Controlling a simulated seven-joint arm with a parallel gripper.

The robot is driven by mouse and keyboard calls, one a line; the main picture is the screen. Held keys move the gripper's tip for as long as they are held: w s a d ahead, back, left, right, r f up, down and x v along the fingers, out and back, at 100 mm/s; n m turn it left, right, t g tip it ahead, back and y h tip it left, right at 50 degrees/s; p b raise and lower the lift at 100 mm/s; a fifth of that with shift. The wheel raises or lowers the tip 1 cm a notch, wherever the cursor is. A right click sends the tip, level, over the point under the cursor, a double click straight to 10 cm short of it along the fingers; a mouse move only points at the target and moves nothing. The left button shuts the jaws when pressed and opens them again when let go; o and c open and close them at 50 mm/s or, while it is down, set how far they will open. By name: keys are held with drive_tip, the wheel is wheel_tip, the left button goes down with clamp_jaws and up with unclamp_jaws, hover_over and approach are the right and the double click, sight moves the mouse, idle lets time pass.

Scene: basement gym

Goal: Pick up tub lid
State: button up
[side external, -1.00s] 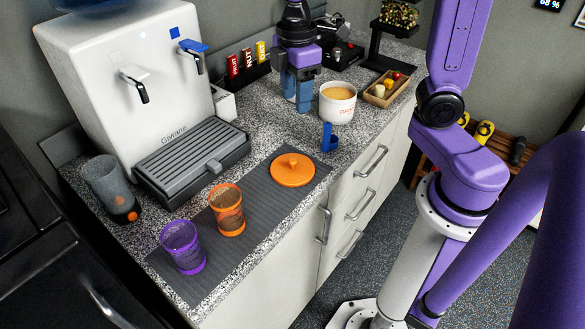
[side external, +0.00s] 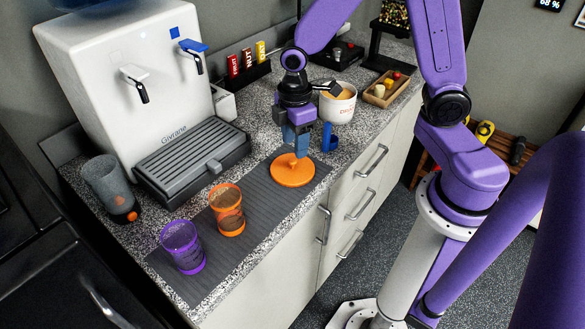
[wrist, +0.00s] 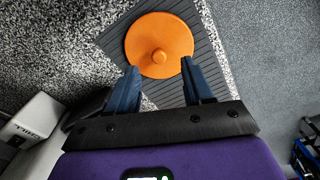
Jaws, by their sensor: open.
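The tub lid (side external: 287,174) is a round orange disc with a small raised knob in its middle. It lies flat on the grey ribbed mat (side external: 262,224). My gripper (side external: 301,153) points down above the lid's back edge, and its fingers hide part of that edge in the side view. In the wrist view the lid (wrist: 146,36) lies ahead of the fingertips, with its knob roughly centred between them. My gripper (wrist: 158,66) is open, with nothing between its blue fingers.
A white tub (side external: 337,105) with tan contents stands behind the gripper, a blue upright piece (side external: 328,137) beside it. An orange cup (side external: 227,211) and a purple cup (side external: 183,247) stand on the mat. A water dispenser (side external: 130,75) stands at left.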

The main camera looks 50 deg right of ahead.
sight(292, 160)
drive_tip(key=shift+w+a+f, duration=0.1)
drive_tip(key=shift+f, duration=1.15)
drive_tip(key=shift+w+a+f, duration=0.1)
drive_tip(key=shift+f, duration=1.15)
clamp_jaws()
